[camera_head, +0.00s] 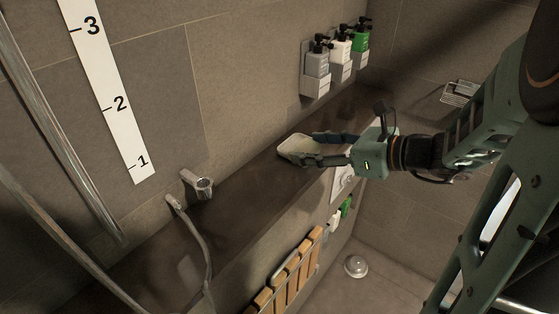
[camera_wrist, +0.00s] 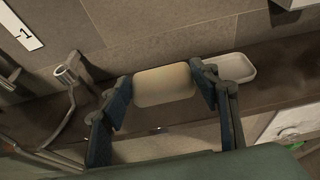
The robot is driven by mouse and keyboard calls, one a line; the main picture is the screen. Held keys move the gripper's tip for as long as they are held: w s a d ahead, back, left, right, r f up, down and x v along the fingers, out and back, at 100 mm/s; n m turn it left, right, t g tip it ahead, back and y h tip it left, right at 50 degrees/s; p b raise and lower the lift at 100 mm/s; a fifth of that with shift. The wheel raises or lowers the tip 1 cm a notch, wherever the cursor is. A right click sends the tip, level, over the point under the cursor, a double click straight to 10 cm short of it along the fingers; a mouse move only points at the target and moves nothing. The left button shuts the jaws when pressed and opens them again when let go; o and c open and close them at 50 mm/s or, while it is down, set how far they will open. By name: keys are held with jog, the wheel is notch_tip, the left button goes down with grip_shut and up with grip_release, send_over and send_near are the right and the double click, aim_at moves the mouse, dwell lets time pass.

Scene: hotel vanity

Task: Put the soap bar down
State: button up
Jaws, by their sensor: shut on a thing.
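The soap bar (camera_wrist: 165,85) is a cream, rounded block held between the two dark fingers of my gripper (camera_wrist: 162,82). In the head view the pale soap bar (camera_head: 294,147) shows at the fingertips of my gripper (camera_head: 309,149), over the dark ledge (camera_head: 240,181). My gripper is shut on the soap bar. I cannot tell whether the bar touches the ledge. A white shallow dish (camera_wrist: 237,68) sits on the ledge just right of my right finger in the wrist view, partly hidden by that finger.
Wall dispensers (camera_head: 340,50) hang above the ledge's far end. A shower hose (camera_head: 205,255) and wall fitting (camera_head: 198,184) are at the left. A wooden slatted seat (camera_head: 290,273) is below the ledge. The ledge between fitting and gripper is clear.

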jog(key=x, duration=0.5)
send_over(279, 179)
notch_tip(279, 179, down, 6)
jog(key=shift+r, duration=0.15)
jog(key=shift+f, duration=1.6)
jog(key=shift+f, duration=0.15)
jog(key=o, duration=1.4)
jog(key=shift+o, duration=0.2)
